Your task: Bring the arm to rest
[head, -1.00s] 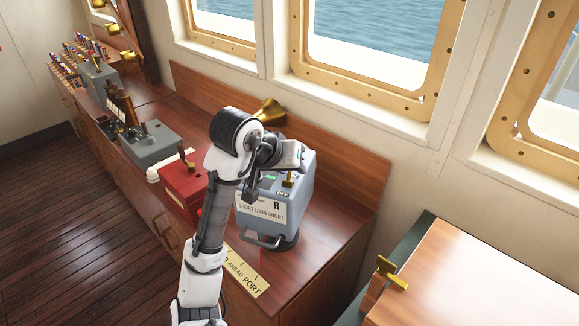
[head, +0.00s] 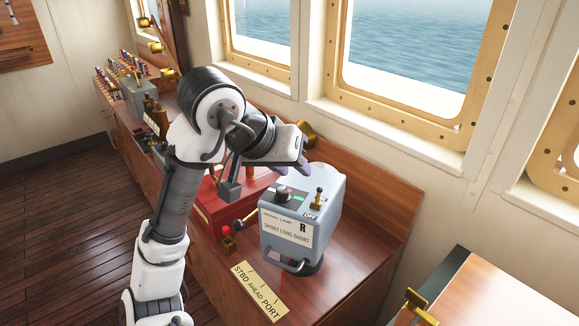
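My arm rises at left centre and bends over the console. My gripper (head: 297,162) is at its far end, above and behind the grey signal lamp box. Little of the fingers shows, and I cannot tell whether they are open or shut. The signal lamp box (head: 290,235) stands upright on the wooden console, with a label reading R and SHORT LONG SHORT. A small brass switch (head: 318,197) stands on its top. My gripper appears apart from the box and the switch.
A red box (head: 207,203), partly hidden by my arm, stands left of the lamp box. A lever with a dark knob (head: 238,223) and a STBD AHEAD PORT plate (head: 259,291) are nearby. Windows line the wall behind. A second wooden surface (head: 500,295) is at lower right.

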